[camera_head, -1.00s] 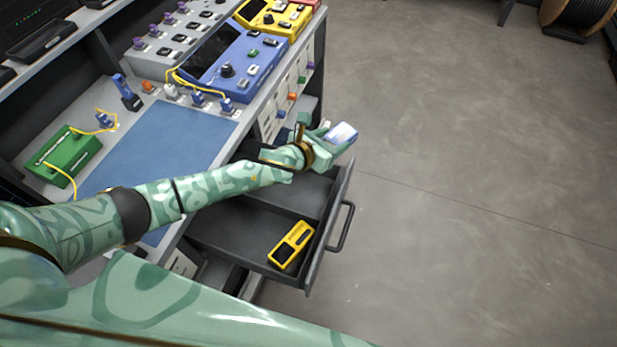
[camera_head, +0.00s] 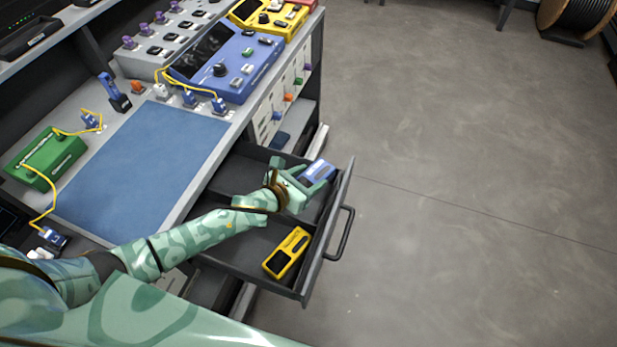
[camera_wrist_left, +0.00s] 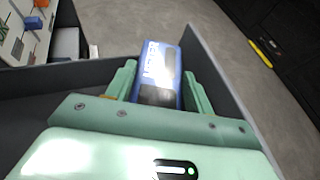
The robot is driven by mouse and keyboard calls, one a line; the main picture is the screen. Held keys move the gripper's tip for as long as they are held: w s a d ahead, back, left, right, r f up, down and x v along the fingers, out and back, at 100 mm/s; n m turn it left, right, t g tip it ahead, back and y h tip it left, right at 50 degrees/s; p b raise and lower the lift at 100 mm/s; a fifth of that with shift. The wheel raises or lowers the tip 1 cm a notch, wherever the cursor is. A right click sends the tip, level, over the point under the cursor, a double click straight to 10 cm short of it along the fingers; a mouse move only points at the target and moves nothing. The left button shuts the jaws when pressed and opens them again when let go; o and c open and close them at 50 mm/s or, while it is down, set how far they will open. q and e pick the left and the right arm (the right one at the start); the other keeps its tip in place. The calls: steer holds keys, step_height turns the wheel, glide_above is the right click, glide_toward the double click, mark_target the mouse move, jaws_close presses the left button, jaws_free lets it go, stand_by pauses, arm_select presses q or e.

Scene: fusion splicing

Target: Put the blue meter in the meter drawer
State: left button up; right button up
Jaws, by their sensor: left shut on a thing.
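The blue meter (camera_head: 319,171) is held in my left gripper (camera_head: 309,182), over the far compartment of the open meter drawer (camera_head: 304,288). In the left wrist view the meter (camera_wrist_left: 159,74) sits between the two green fingers of the gripper (camera_wrist_left: 160,88), with its label and a dark screen facing up. The drawer wall (camera_wrist_left: 215,65) rises just beyond it. I cannot tell whether the meter touches the drawer floor. A yellow meter (camera_head: 287,252) lies in the near compartment. My right gripper is not in view.
The drawer handle (camera_head: 342,234) sticks out on the right. The bench with its blue mat (camera_head: 145,170) stands left of the drawer. A blue splicer (camera_head: 228,62), a yellow device (camera_head: 266,14) and a green box (camera_head: 47,157) are on it.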

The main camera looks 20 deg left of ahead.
arm_select(q)
steer(key=shift+f+b, duration=0.3)
steer(key=shift+f, duration=0.2)
steer(key=o, duration=1.1)
steer(key=shift+o, duration=0.2)
steer(key=shift+r, duration=0.1)
steer(key=shift+r, duration=0.2)
steer(key=p+v, duration=0.4)
steer(key=v, duration=0.8)
steer(key=shift+r, duration=0.25)
